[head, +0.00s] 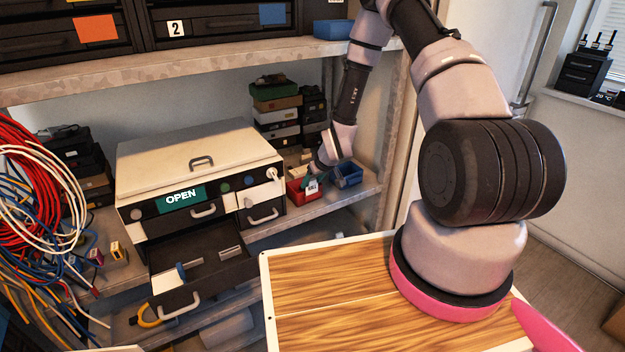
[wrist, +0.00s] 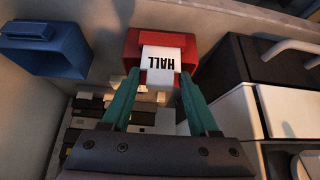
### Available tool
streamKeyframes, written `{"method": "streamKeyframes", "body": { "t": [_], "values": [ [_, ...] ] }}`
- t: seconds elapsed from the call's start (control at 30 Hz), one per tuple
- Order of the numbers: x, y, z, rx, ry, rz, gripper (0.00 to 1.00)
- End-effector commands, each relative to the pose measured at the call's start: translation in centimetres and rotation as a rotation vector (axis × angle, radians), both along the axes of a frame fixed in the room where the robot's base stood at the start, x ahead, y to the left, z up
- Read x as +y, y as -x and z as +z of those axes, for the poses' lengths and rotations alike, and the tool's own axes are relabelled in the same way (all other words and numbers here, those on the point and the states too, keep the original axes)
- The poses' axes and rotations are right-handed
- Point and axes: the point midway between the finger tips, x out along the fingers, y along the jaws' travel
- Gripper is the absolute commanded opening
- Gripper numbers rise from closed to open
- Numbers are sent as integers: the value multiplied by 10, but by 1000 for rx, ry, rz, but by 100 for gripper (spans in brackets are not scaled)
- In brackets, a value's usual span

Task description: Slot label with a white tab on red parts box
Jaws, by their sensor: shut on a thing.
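The red parts box (head: 296,196) stands on the shelf, right of the cream cabinet; it also shows in the wrist view (wrist: 132,42). A white label reading HALL (wrist: 163,63) lies over the red box's face in the wrist view, upside down there. In the head view the label (head: 312,186) shows small at the box's right side. My gripper (wrist: 161,80) has its teal fingers shut on the label's edge, close to the red box. Whether the label sits in a slot or just in front of it, I cannot tell.
A blue parts box (head: 348,174) stands right beside the red one. The cream cabinet (head: 200,155) with an OPEN sign is close on the left, its lower drawer (head: 205,262) pulled out. Stacked boxes (head: 277,110) stand behind. Loose cables (head: 40,170) hang at far left.

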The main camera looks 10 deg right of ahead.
Motion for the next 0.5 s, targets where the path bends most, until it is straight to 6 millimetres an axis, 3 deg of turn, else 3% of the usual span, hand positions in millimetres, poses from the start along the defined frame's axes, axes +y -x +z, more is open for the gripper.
{"method": "streamKeyframes", "body": {
  "t": [0.47,0.5],
  "values": [
    [0,0,-12,-1,0,1,9],
    [0,-1,-12,-1,0,1,72]
  ]
}}
